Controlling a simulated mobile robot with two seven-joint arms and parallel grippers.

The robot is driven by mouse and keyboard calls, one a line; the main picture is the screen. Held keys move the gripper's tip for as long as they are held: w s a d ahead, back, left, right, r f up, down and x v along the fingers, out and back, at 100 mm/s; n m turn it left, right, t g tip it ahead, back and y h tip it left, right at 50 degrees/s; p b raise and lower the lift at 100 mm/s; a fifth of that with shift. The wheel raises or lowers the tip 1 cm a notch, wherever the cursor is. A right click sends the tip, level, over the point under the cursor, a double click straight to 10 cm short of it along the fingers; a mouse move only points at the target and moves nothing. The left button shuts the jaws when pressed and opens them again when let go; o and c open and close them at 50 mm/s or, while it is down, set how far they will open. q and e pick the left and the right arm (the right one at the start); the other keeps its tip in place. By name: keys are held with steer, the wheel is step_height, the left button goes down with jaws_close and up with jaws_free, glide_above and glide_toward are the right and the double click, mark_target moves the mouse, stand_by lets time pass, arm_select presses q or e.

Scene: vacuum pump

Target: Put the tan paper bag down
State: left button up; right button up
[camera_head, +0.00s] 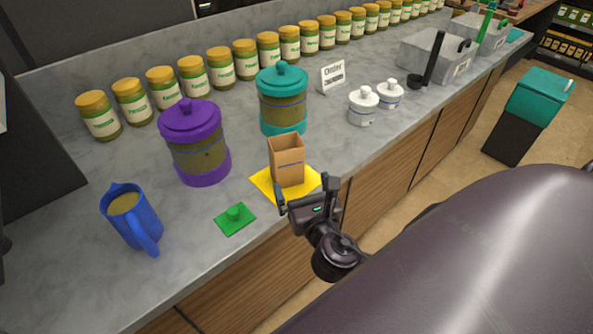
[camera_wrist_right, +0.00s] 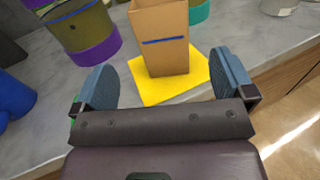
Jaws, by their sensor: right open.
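The tan paper bag (camera_head: 287,162) stands upright and open-topped on a yellow square (camera_head: 263,180) near the counter's front edge. A blue line crosses its front. My right gripper (camera_head: 306,196) is open just in front of the bag, on the side of the counter edge. In the right wrist view the bag (camera_wrist_right: 160,40) stands on the yellow square (camera_wrist_right: 205,85), beyond and between the two spread fingers (camera_wrist_right: 164,80), with nothing held. My left gripper is not in view.
White lidded jars (camera_head: 363,105) stand to the right. Several labelled jars line the back.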

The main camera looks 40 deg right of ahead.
steer(key=s+f+m+g+y, duration=0.2)
steer(key=s+f+m, duration=0.2)
steer(key=f+m, duration=0.5)
steer(key=s+f+m+g+y, duration=0.3)
steer(key=f+m, duration=0.6)
steer(key=m, duration=1.3)
steer(key=shift+s+a+m, duration=0.3)
steer(key=shift+s+a, duration=0.1)
steer(key=shift+s, duration=0.6)
steer(key=shift+f, duration=0.1)
